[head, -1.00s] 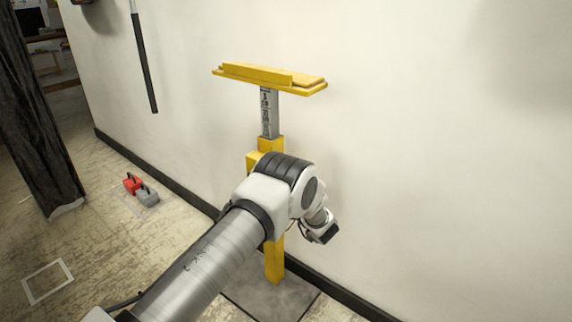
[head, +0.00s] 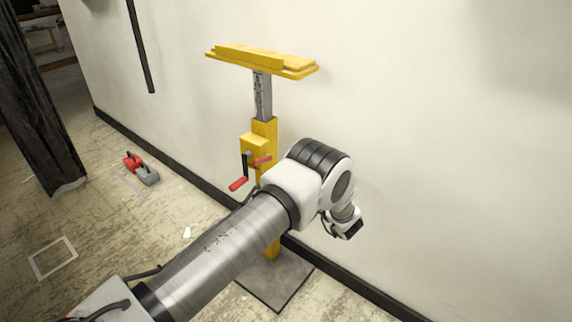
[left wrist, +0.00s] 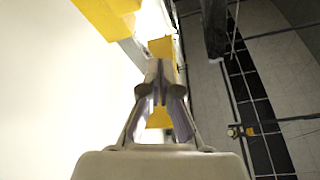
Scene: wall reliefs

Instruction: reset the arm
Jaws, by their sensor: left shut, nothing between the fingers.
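My left arm (head: 225,245) comes in from the lower left of the head view, and its wrist is bent at the right, in front of the white wall. The gripper itself is hard to make out there. In the left wrist view my left gripper (left wrist: 158,82) is shut and empty, with its fingers together. Behind it a yellow stand (left wrist: 163,47) shows, partly hidden by the fingers. My right gripper is in neither view.
In the head view the yellow stand (head: 266,128) has a flat top, a red-handled crank (head: 245,172) and a dark base plate (head: 262,285), close to the wall. Red and grey weights (head: 141,168) lie on the floor. A dark curtain (head: 38,125) hangs at left.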

